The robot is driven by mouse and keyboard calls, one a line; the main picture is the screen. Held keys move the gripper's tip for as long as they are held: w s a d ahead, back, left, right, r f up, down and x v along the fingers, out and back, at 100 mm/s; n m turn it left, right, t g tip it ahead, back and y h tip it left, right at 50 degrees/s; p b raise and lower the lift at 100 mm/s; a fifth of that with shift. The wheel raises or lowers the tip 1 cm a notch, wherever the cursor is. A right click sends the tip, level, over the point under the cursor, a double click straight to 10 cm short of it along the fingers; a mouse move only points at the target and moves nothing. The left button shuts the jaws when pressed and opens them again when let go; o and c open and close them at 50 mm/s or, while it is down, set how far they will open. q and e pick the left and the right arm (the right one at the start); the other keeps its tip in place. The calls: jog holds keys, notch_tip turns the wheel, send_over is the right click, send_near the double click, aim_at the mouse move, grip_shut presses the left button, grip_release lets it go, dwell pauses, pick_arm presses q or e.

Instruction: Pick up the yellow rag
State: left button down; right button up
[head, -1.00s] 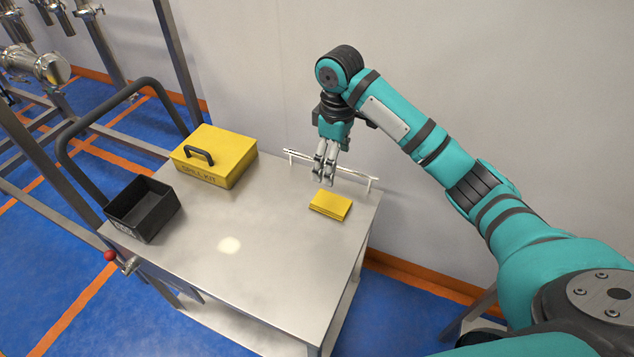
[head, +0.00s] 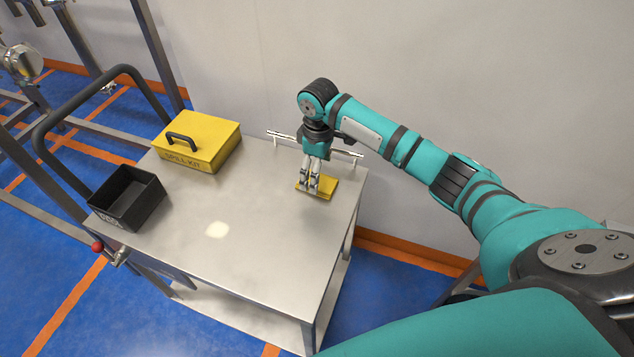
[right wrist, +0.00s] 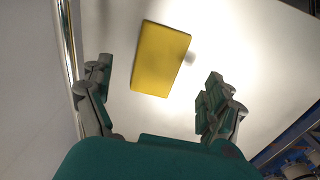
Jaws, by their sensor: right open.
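The yellow rag (head: 329,186) is a folded flat rectangle lying on the metal cart top, near its back right corner. It also shows in the right wrist view (right wrist: 160,58), lying between and beyond the fingers. My right gripper (head: 311,190) points down over the rag and hides part of its left side in the head view. In the right wrist view my right gripper (right wrist: 155,98) has its fingers spread wide with nothing between them. Whether the fingertips touch the rag or the cart top cannot be told. My left gripper is not in view.
The metal cart top (head: 262,255) has a rail (head: 345,151) along its back edge, close behind the gripper. A yellow spill kit box (head: 205,150) and a black open bin (head: 127,205) stand on the left.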

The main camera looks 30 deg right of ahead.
aim_at(328, 184)
jog(key=f, duration=0.3)
jog(key=shift+w+f, duration=0.3)
jog(key=shift+f, duration=0.15)
jog(key=c, duration=0.6)
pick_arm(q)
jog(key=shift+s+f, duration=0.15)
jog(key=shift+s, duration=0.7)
pick_arm(e)
jog(key=c, duration=0.5)
